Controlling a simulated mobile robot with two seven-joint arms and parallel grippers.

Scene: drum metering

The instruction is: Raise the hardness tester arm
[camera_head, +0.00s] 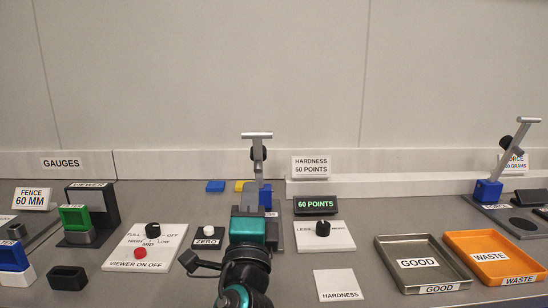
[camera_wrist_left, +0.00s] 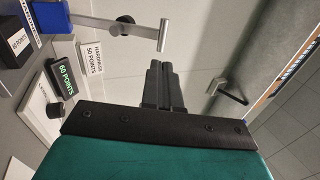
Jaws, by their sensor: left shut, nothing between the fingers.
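The hardness tester arm (camera_head: 257,166) is a silver bar with a crossbar handle (camera_head: 257,135) on top and a black knob (camera_head: 258,153). It points steeply upward from a blue base (camera_head: 266,196) behind my left gripper. My left gripper (camera_head: 251,187) is shut and empty, in front of the tester, and hides part of its lower end. In the left wrist view the shut fingers (camera_wrist_left: 160,66) are apart from the crossbar (camera_wrist_left: 163,35), with a gap between them. The tester arm (camera_wrist_left: 95,21) there runs from the blue base to the crossbar. My right gripper is not in view.
A display (camera_head: 316,204) reading 60 POINTS and a dial panel (camera_head: 324,236) stand right of the gripper. A ZERO button (camera_head: 208,231) is to its left. A second tester arm (camera_head: 512,148), GOOD tray (camera_head: 402,285) and WASTE tray (camera_head: 450,236) are farther right.

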